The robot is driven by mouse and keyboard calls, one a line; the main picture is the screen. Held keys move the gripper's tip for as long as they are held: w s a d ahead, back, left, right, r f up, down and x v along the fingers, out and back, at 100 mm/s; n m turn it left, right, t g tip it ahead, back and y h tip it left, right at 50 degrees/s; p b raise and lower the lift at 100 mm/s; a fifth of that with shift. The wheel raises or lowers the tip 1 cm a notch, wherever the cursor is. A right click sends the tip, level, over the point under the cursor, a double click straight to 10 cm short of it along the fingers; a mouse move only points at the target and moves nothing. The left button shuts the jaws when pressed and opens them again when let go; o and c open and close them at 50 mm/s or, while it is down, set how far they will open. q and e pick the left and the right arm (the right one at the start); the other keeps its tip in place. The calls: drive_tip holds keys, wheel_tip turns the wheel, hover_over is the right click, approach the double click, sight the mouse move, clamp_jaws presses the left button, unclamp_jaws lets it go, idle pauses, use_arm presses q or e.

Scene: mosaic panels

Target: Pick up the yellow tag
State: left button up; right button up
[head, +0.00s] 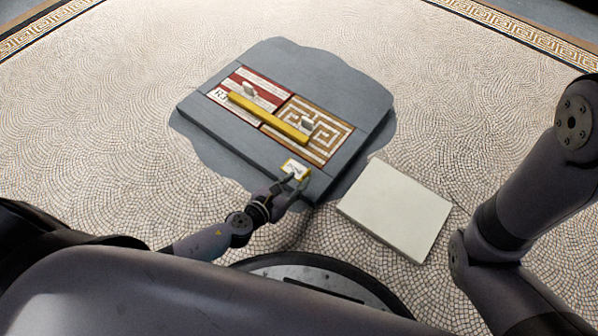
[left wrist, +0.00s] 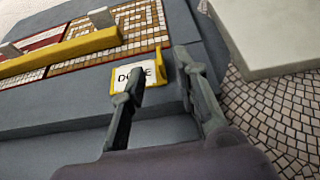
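The yellow tag (head: 296,167) is a small white plate with a yellow border, lying near the front edge of a grey slab. In the left wrist view the tag (left wrist: 150,74) shows dark lettering, partly hidden behind one finger. My left gripper (head: 291,182) is at the tag's near side. In the left wrist view the fingers of my left gripper (left wrist: 157,78) are spread apart with nothing clamped between them. One finger overlaps the tag and the other is just right of it; I cannot tell whether they touch it. My right gripper is out of view.
The grey slab (head: 353,98) carries a red-and-white panel (head: 262,86), a brown maze-pattern panel (head: 328,135) with light handles, and a long yellow bar (head: 268,117) across both. A pale flat block (head: 397,208) lies to the right on the mosaic floor.

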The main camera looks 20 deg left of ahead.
sight(306, 173)
use_arm(q)
drive_tip(key=shift+w+d+f, duration=0.2)
drive_tip(key=shift+w+f, duration=0.05)
drive_tip(key=shift+w, duration=0.3)
drive_tip(key=b+x, duration=0.2)
drive_tip(key=x, duration=0.3)
drive_tip(key=shift+w, duration=0.1)
drive_tip(key=shift+r, duration=0.1)
clamp_jaws()
